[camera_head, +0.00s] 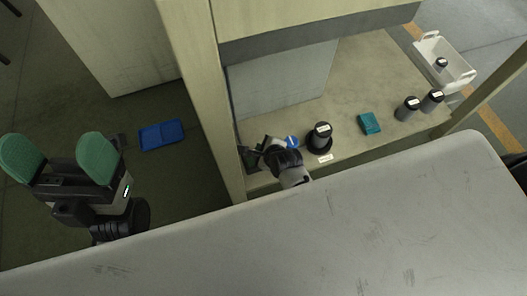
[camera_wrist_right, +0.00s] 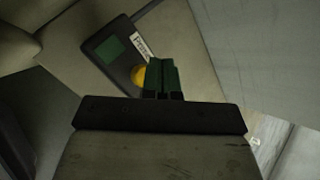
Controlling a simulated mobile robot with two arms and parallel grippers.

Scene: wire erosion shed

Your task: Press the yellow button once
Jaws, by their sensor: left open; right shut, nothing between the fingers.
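The yellow button (camera_wrist_right: 138,76) sits on a dark control panel (camera_wrist_right: 108,43) with a green patch and a white label. My right gripper (camera_wrist_right: 162,74) is shut and empty, its green fingertips right beside the button in the right wrist view and covering part of its edge. I cannot tell whether they touch it. In the head view my right wrist (camera_head: 284,160) is by the beige post, and its fingertips and the button cannot be made out. My left gripper (camera_head: 62,160) is open and empty at the far left, above the dark floor.
A beige post (camera_head: 206,100) stands left of a shelf (camera_head: 368,75) holding a dark-capped container (camera_head: 320,137), a teal block (camera_head: 369,123) and two more containers. A white bin (camera_head: 448,62) is at the right. A blue tray (camera_head: 161,134) lies at left. A grey surface (camera_head: 350,235) fills the foreground.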

